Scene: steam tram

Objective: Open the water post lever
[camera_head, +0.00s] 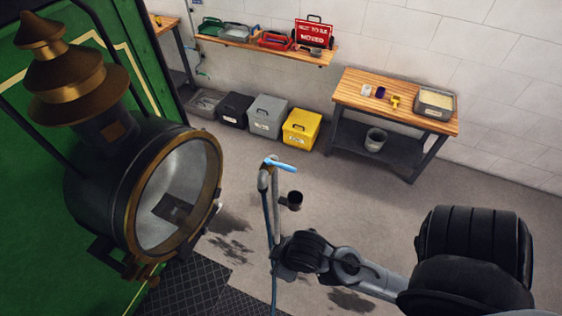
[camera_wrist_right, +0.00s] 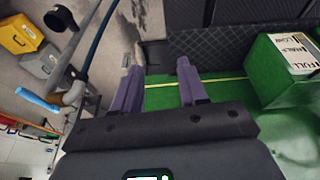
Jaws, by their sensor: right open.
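The water post (camera_head: 263,182) is a slim grey standing pipe with a blue-handled lever (camera_head: 280,165) at its top. The lever sticks out to the right in the head view. In the right wrist view the lever (camera_wrist_right: 38,102) lies at the left, beside the grey pipe (camera_wrist_right: 88,48). My right gripper (camera_wrist_right: 160,57) is open, its two purple-grey fingers apart with nothing between them. It is to the side of the lever, not touching it. In the head view my right arm reaches in from the right to the post, and its fingers cannot be made out. My left gripper is not in view.
A dark hose runs down the post, and a dark cup-shaped part (camera_head: 295,199) stands beside it. The green tram with a large brass-rimmed lamp (camera_head: 177,190) is at the left. Bins (camera_head: 302,129) and a workbench (camera_head: 395,98) line the wall. A green box (camera_wrist_right: 279,72) shows at right in the wrist view.

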